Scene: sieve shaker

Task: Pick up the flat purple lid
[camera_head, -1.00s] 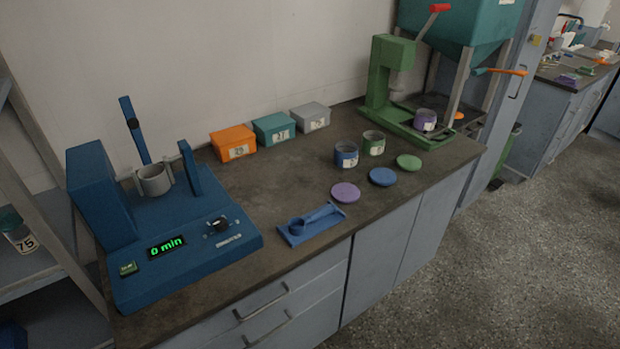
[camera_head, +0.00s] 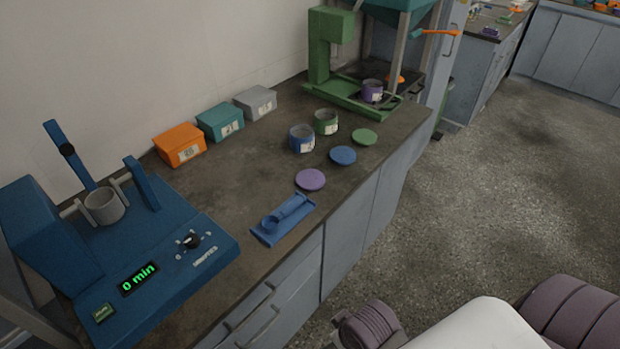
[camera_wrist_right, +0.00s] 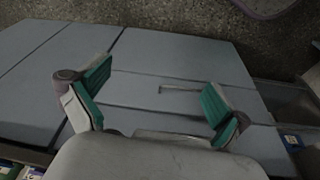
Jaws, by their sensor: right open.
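The flat purple lid (camera_head: 310,180) lies on the dark counter near its front edge, between the blue lid (camera_head: 343,155) and the blue scoop on its tray (camera_head: 284,219). Nothing touches it. In the right wrist view my right gripper (camera_wrist_right: 155,103) is open and empty, its two green-padded fingers wide apart. Cabinet fronts and the speckled floor lie beyond the fingers; the lid is not seen there. In the head view part of my arm shows at the bottom right, but no fingers. My left gripper is not seen.
The blue shaker (camera_head: 150,245) fills the counter's left. A green press (camera_head: 330,60) stands at the back. The floor in front is clear.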

